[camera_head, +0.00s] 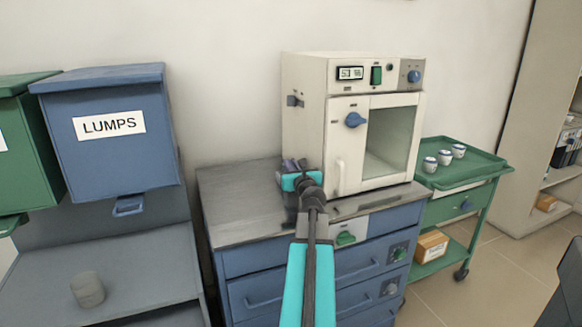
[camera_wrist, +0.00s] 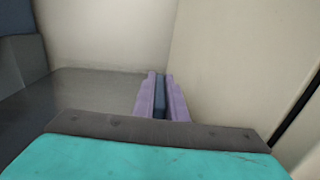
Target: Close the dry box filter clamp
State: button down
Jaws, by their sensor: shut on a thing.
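The dry box (camera_head: 310,120) is a cream cabinet with a windowed door and a blue knob, standing on a grey bench top; its side wall also fills the right of the wrist view (camera_wrist: 225,70). My gripper (camera_head: 293,164) is low beside the left side of the box, just above the bench. In the wrist view my gripper's two lavender fingers (camera_wrist: 159,80) are shut on a narrow dark blue piece (camera_wrist: 159,97), which looks like the filter clamp. Its far end and mounting are hidden, so I cannot tell its position.
The grey bench top (camera_head: 240,205) is clear left of the box. A blue LUMPS bin (camera_head: 105,155) and a green bin (camera_head: 30,150) are at the left. A green cart (camera_head: 470,172) with several small cups stands right. A small blue-grey fitting (camera_head: 294,101) sits higher on the box's side.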

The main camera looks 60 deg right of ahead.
jog(key=shift+f, duration=0.1)
jog(key=c, duration=1.8)
grip_release()
jog(key=shift+s+a, duration=0.1)
jog(key=shift+a, duration=0.05)
